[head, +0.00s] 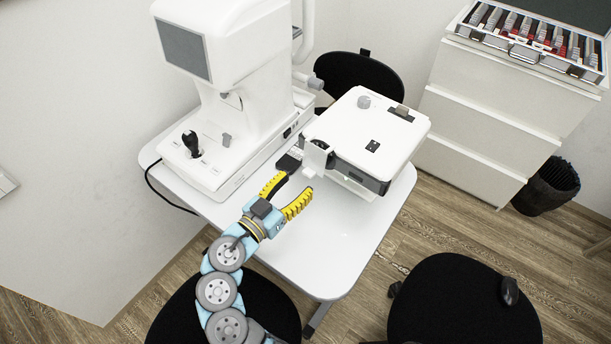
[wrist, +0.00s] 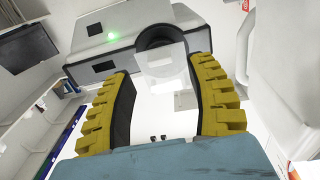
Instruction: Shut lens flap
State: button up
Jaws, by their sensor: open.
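The white box-shaped device (head: 385,124) sits on the white table. It also shows in the wrist view (wrist: 102,50), with a green light on its front. Its round black lens (wrist: 157,38) faces my gripper. A pale, see-through flap (head: 315,159) stands at the lens; in the wrist view the flap (wrist: 163,66) overlaps the lens's lower part. I cannot tell its exact angle. My gripper (head: 298,182) is open, its yellow fingers pointing at the device front. In the wrist view the flap appears between the fingertips (wrist: 161,70), with no clear contact and nothing held.
A tall white eye instrument (head: 232,60) with a black joystick (head: 191,143) stands left on the table (head: 335,240). The table's front right is clear. Black chairs (head: 460,300) stand around it. A drawer cabinet (head: 490,110) bears a lens case (head: 530,45).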

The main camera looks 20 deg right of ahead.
aim_at(306, 175)
jog(key=shift+x, duration=2.05)
grip_shut()
